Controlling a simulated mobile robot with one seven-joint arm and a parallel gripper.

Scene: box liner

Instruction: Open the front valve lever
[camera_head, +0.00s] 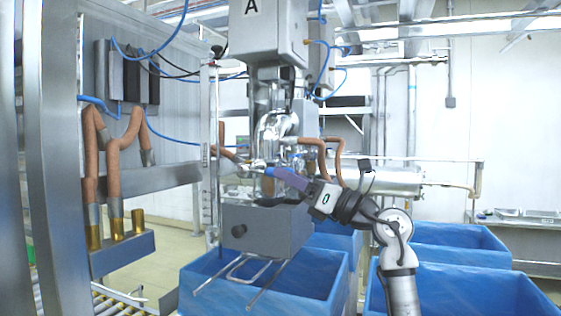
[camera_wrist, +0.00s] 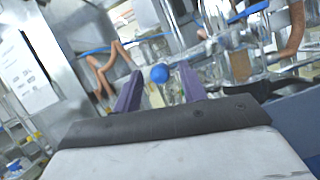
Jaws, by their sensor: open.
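My gripper (camera_head: 272,180) reaches in from the right toward the metal valve assembly (camera_head: 276,128) of the filling machine. In the wrist view, my gripper's two purple fingers (camera_wrist: 160,70) are apart. A round blue knob (camera_wrist: 160,73), which looks like the end of the valve lever, appears between and just beyond the fingertips. I cannot tell whether either finger touches it. In the head view, the knob is hard to separate from the fingertips, and the lever's shaft is largely unclear among the shiny pipes.
A grey metal box (camera_head: 268,230) with a black knob sits below my gripper. Blue bins (camera_head: 205,290) stand under and behind it, with another large bin (camera_head: 460,290) at the right. Brown hoses (camera_head: 113,180) and a steel frame (camera_head: 60,130) are on the left.

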